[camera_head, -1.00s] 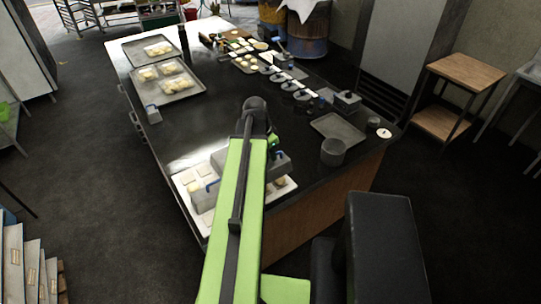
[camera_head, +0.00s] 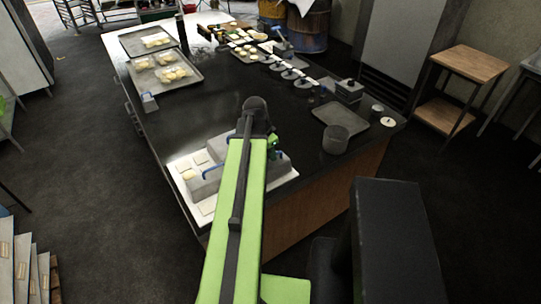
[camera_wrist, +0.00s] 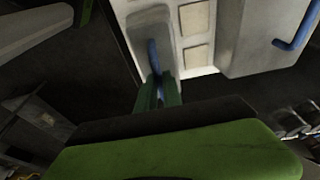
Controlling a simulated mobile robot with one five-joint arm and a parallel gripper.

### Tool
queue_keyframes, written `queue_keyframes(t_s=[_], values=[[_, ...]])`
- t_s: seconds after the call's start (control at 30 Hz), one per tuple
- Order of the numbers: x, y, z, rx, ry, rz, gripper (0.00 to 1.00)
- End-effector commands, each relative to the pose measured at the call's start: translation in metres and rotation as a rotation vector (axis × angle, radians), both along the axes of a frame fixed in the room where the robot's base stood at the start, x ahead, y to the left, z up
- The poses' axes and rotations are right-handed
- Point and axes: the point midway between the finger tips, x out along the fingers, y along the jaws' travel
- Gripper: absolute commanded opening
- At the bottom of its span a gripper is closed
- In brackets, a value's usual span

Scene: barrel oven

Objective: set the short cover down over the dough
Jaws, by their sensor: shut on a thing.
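My gripper (camera_head: 273,147) is shut on the blue handle (camera_wrist: 154,57) of a grey cover (camera_head: 285,170), which I take to be the short cover. Its pale body (camera_wrist: 160,22) shows beyond my green fingers (camera_wrist: 159,92) in the wrist view. The held cover is over or on the right part of the white board (camera_head: 208,208); my arm hides its near side, and I cannot tell whether it touches down. Flat pale dough squares (camera_head: 201,158) lie on the board, and two squares (camera_wrist: 196,18) show beside the held cover. Dough beneath the cover is hidden.
Another grey cover (camera_head: 205,184) with a blue handle stands left on the board; it shows at right in the wrist view (camera_wrist: 262,45). A grey pot (camera_head: 335,139) and tray (camera_head: 338,116) stand right. Trays of dough (camera_head: 165,75) lie at the back left. The counter's middle is clear.

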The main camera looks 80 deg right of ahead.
Motion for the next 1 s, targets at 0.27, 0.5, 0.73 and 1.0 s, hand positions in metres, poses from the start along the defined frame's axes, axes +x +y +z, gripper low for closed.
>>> queue_keyframes(t_s=[0.27,0.5,0.73,1.0], values=[[0.0004,0.0001,-0.0045,0.0,0.0,0.001,0.0],[0.0006,0.0,-0.0052,0.0,0.0,0.001,0.0],[0.0008,0.0001,-0.0088,0.0,0.0,0.001,0.0],[0.0011,0.0001,-0.0129,0.0,0.0,0.002,0.0]])
